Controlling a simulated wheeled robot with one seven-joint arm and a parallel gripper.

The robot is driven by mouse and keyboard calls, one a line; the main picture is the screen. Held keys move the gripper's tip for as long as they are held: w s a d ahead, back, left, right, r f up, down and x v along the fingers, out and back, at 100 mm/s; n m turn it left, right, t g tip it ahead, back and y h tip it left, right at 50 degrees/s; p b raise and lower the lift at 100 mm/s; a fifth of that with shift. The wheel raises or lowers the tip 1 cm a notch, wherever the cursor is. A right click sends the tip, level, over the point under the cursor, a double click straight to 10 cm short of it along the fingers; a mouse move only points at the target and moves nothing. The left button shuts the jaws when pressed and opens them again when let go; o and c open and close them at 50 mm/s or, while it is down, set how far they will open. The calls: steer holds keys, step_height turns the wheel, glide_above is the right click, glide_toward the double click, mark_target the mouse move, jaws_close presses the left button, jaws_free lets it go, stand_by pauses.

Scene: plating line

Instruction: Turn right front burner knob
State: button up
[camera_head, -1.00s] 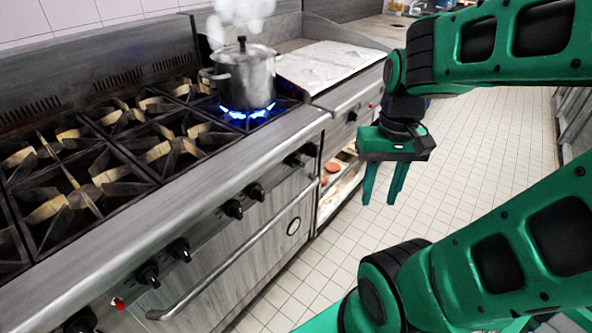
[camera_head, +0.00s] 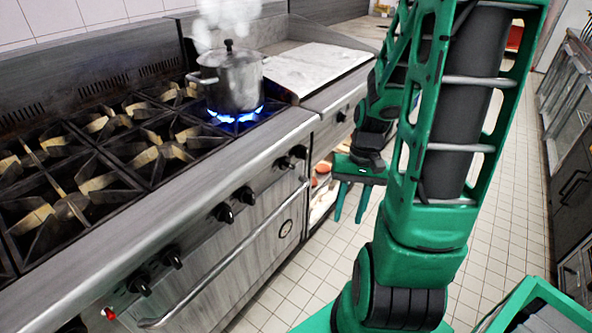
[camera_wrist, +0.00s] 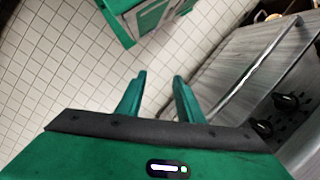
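The stove front (camera_head: 205,245) carries a row of black knobs. The rightmost pair is a knob (camera_head: 286,162) and another close to its right (camera_head: 298,152), below the right front burner (camera_head: 237,116), which burns with a blue flame. I cannot tell which of the pair serves that burner. My gripper (camera_head: 349,219) hangs pointing down over the floor, to the right of these knobs and apart from them. Its two green fingers are spread and empty. In the wrist view, my gripper (camera_wrist: 158,76) is open, and a black knob (camera_wrist: 288,101) shows at the right, clear of the fingers.
A steaming steel pot (camera_head: 232,78) stands on the lit burner. A long oven handle (camera_head: 225,262) sticks out below the knobs. A flat griddle (camera_head: 318,68) lies right of the stove. The tiled floor (camera_head: 505,200) is clear; dark cabinets (camera_head: 575,180) line the right side.

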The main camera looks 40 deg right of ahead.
steer(key=w+a+f+m+t+y, duration=0.2)
steer(key=w+f+y, duration=0.2)
steer(key=f, duration=0.6)
steer(key=m+t, duration=1.3)
steer(key=t, duration=0.3)
glide_toward(293, 167)
steer(key=x, duration=0.8)
steer(key=shift+w+a+r, duration=0.1)
steer(key=shift+w, duration=0.05)
